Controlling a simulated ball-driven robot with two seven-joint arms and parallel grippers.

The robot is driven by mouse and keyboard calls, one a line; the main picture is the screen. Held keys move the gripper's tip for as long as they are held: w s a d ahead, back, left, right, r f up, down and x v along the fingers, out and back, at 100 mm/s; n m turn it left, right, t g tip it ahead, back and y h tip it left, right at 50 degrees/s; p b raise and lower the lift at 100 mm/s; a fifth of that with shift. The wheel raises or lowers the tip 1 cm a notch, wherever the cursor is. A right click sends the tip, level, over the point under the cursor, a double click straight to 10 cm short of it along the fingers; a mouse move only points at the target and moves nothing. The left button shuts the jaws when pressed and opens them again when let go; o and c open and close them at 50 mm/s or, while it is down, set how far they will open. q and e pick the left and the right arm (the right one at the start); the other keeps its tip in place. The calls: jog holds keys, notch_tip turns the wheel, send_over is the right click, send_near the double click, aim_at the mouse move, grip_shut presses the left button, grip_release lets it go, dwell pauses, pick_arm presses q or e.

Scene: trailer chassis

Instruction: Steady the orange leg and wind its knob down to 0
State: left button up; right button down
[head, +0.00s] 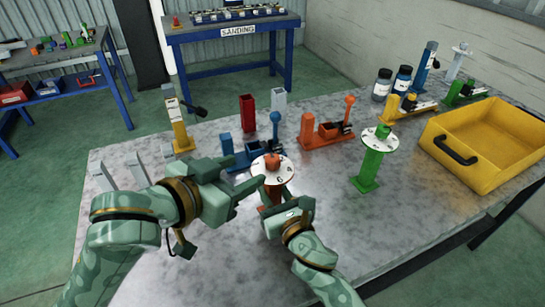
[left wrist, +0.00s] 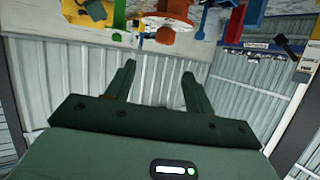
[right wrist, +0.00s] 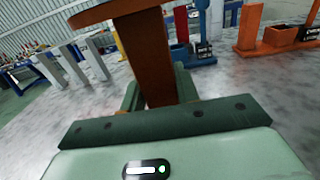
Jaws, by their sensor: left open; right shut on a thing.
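The orange leg (head: 267,194) stands upright on the metal table, under a white dial (head: 286,166) with an orange knob (head: 272,162) on top. Dark marks show on the dial, too small to read surely. My right gripper (head: 287,207) is shut on the leg's post below the dial; the post (right wrist: 145,55) stands between its fingers in the right wrist view. My left gripper (head: 246,173) is open and empty, just left of the dial and knob. Its spread fingers (left wrist: 158,88) have nothing between them in the left wrist view. The left hand hides part of the table.
A green leg (head: 368,170) with a white dial stands to the right, before a yellow bin (head: 470,165). Blue (head: 250,156) and orange (head: 325,135) tray units stand behind the dial. A yellow post (head: 180,135) stands at back left. The front right tabletop is clear.

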aim_at(270, 159)
pick_arm(q)
jog(key=shift+n+y, duration=0.3)
jog(key=shift+n, duration=0.2)
jog(key=x, duration=1.2)
jog(key=shift+a+f, duration=0.25)
jog(key=shift+f, duration=0.05)
